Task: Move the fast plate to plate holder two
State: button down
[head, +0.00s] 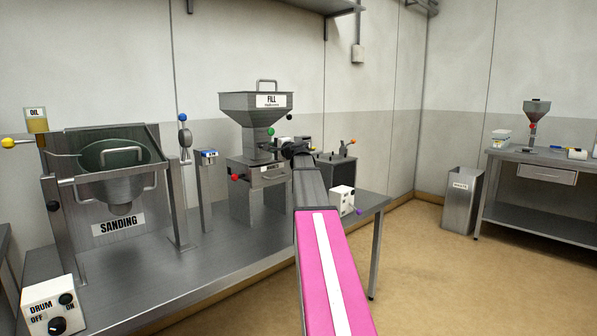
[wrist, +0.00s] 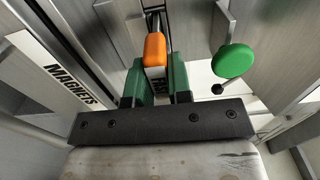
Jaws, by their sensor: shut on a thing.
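In the wrist view, my gripper (wrist: 154,90) has its green fingers closed on an orange handle, which I take to be that of the fast plate (wrist: 154,48). A white label below the handle is partly hidden, with only a few letters showing. A dark rod or slot lies just beyond the handle. In the head view, my arm reaches to the right side of the FILL machine (head: 258,103), and its own forearm hides the gripper and the plate. I cannot make out plate holder two in either view.
A green knob (wrist: 234,60) stands close right of my gripper. The MAGNETS panel (wrist: 68,78) is close on the left. In the head view, a dark box (head: 338,172) and a white control box (head: 342,200) stand right of the machine. The SANDING drum (head: 118,185) is on the left.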

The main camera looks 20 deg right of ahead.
jog(key=shift+v, duration=1.7)
jog(key=shift+v, duration=1.7)
jog(key=v, duration=1)
